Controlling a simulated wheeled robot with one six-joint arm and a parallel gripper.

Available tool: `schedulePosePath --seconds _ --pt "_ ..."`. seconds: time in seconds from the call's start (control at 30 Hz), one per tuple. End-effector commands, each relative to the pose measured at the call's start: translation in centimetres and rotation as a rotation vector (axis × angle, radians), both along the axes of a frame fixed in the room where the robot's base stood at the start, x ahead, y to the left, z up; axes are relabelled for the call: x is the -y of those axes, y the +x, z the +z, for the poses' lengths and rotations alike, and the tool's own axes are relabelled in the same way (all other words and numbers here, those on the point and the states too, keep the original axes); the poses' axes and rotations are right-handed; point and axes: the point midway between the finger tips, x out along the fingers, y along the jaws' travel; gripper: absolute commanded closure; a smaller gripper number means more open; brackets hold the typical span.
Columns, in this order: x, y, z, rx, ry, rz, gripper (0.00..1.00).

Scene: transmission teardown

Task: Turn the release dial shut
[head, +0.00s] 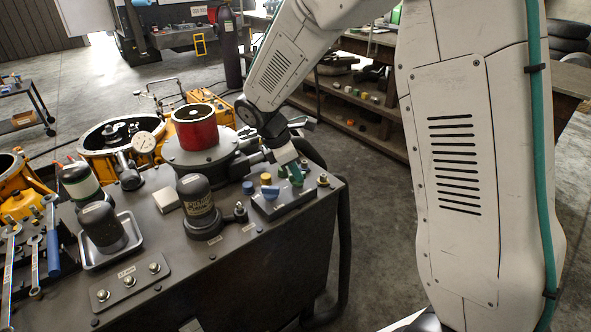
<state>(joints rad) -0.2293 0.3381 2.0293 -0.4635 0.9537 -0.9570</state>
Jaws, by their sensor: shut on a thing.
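A small raised control panel (270,208) sits at the right end of the dark workbench top. A row of coloured knobs stands on it. My gripper (295,175) reaches down over the panel from behind and is shut on a green knob, which I take for the release dial (297,182). The fingers hide part of the dial, and its turned angle cannot be read from here.
A small brass-and-grey fitting (323,180) stands just right of the dial. A red cylinder (194,128) on a round grey housing and a black canister (198,205) stand to the left. A black hose (344,240) hangs off the bench's right edge.

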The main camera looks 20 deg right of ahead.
Motion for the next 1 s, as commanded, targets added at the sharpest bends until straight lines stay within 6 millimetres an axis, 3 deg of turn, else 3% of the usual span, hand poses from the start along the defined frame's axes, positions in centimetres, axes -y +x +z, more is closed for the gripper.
schedulePosePath --seconds 0.27,1.0 --pt "0.05 0.24 0.05 0.002 0.001 -0.175 1.0" --pt "0.32 0.62 0.07 0.003 0.001 -0.864 1.0"
